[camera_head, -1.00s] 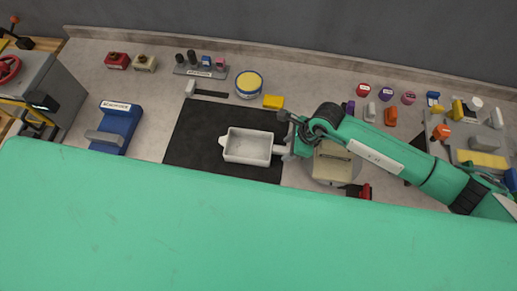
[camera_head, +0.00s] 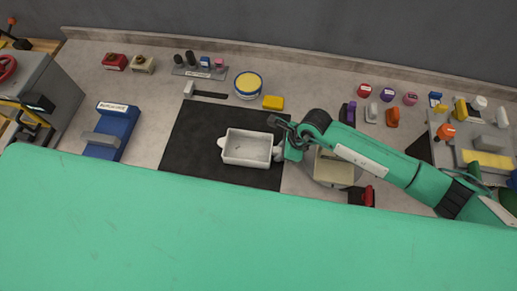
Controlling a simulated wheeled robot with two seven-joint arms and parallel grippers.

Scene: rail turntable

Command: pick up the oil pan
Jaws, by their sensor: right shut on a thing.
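The oil pan is a white rectangular tray (camera_head: 247,148) with a pouring lip at its left end and a handle at its right end. It is over the black mat (camera_head: 190,140); I cannot tell whether it touches the mat. My right gripper (camera_head: 279,153) comes in from the right and is shut on the pan's handle end. Its fingers are small and partly hidden by the wrist. My left gripper is not in view.
A blue block device (camera_head: 117,130) stands left of the mat. A beige-topped round thing (camera_head: 335,168) is under my right arm. A large green surface fills the front.

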